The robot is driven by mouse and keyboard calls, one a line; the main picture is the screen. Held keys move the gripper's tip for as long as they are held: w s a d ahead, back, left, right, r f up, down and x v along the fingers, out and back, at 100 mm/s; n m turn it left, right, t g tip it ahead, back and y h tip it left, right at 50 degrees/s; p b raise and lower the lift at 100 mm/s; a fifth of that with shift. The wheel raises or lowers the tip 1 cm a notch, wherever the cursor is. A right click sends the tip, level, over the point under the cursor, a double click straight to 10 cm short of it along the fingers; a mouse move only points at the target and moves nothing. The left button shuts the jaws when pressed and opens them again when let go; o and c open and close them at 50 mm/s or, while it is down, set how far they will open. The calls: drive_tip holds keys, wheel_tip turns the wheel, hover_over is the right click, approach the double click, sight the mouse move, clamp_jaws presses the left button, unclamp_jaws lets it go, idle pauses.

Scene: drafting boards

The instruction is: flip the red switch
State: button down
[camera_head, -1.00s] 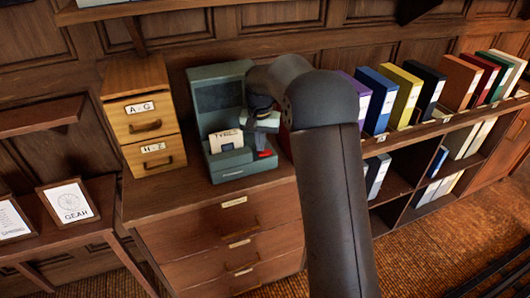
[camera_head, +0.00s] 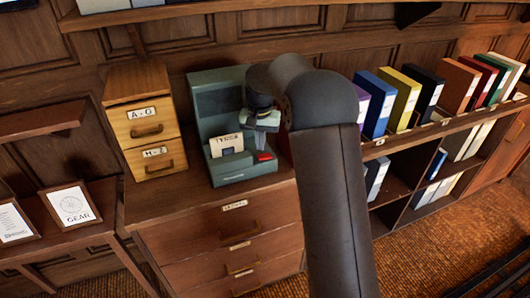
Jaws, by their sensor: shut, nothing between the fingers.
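The red switch (camera_head: 264,156) is a small red piece on the right front of a grey-green machine (camera_head: 218,100). The machine stands on a wooden drawer cabinet and holds a card labelled "TYRES" (camera_head: 226,144). My gripper (camera_head: 263,146) is shut and empty, pointing down just above the red switch. Whether its fingertips touch the switch cannot be told. My dark arm hides part of the machine's right side.
A wooden two-drawer box (camera_head: 145,130) stands left of the machine. The drawer cabinet (camera_head: 160,203) has some bare top at its front left. Coloured binders (camera_head: 405,98) line a shelf at right. Framed cards (camera_head: 70,205) stand on the left table.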

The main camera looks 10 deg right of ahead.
sight(260, 156)
wheel_tip(260, 156, up, 4)
drive_tip(key=p, duration=0.2)
drive_tip(key=shift+r+p, duration=0.2)
drive_tip(key=shift+p, duration=0.2)
drive_tip(key=s+n+t, duration=0.1)
drive_tip(key=s+n, duration=0.3)
drive_tip(key=s, duration=3.2)
drive_tip(key=shift+s+r, duration=0.4)
drive_tip(key=shift+w+r, duration=0.1)
